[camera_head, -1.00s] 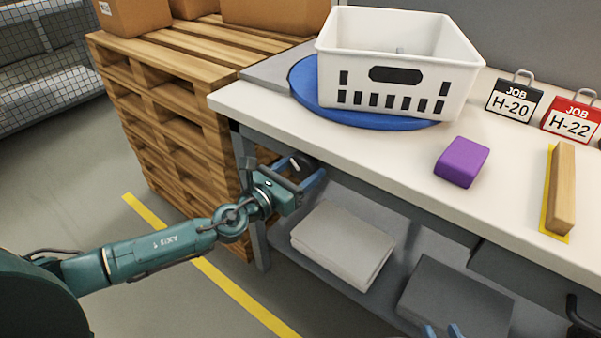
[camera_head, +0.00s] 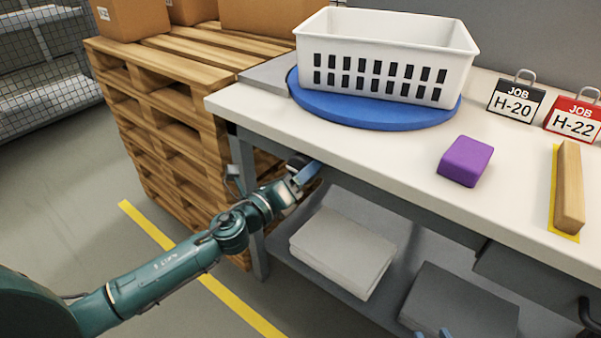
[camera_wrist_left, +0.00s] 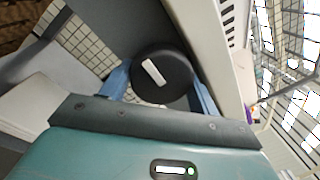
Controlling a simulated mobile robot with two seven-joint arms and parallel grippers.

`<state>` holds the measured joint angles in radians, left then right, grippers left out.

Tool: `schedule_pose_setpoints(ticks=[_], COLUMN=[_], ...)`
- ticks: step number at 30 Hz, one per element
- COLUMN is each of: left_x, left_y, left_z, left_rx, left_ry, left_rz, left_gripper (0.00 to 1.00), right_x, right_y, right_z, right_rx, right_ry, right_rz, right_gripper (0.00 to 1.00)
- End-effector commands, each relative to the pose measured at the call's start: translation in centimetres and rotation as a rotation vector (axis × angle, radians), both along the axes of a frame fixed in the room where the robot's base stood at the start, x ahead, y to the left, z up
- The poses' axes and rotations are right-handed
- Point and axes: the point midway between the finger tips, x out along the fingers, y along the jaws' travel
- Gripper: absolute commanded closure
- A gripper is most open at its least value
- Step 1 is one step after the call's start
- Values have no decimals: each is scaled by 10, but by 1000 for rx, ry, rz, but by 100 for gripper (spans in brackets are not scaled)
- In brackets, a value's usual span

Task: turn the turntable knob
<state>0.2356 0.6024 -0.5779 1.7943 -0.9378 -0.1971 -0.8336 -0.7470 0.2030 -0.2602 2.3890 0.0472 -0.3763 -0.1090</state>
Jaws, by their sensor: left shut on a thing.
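The black round knob (camera_wrist_left: 172,82) with a white bar mark sits between the blue fingers of my left gripper (camera_wrist_left: 160,90) in the left wrist view. The fingers are shut on its sides, and the white mark is tilted. In the head view my left gripper (camera_head: 306,173) is below the bench's front-left edge and mostly covers the dark knob (camera_head: 297,160). The blue turntable (camera_head: 375,110) lies on the bench top with a white slotted basket (camera_head: 385,55) on it. Only the blue fingertips of my right gripper (camera_head: 433,334) show at the bottom edge, apart from each other.
A purple block (camera_head: 466,161), a wooden bar (camera_head: 569,187) on a yellow strip and two job signs (camera_head: 515,100) are on the bench top. A wooden pallet stack (camera_head: 165,110) stands close left of my left arm. A lower shelf holds a pale stack (camera_head: 342,250).

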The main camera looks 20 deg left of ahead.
Motion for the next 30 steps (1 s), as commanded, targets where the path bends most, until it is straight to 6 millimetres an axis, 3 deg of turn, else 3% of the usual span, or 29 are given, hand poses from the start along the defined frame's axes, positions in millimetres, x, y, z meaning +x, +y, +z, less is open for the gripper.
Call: schedule_pose_setpoints(ticks=[17,18,25,30], left_x=[0,0,0,0], left_y=[-1,-2,-1,-2], left_z=[2,2,2,2], left_rx=[-31,-31,-31,-32], left_ry=[7,7,8,7], left_rz=[-4,-4,-3,-5], left_gripper=[62,38,19,19], right_x=[-1,-2,-2,-2], right_y=[1,1,0,0], right_z=[-1,-1,-2,-1], right_rx=[0,0,0,0], right_ry=[3,3,4,4], right_rz=[2,2,1,1], right_gripper=[72,72,72,72])
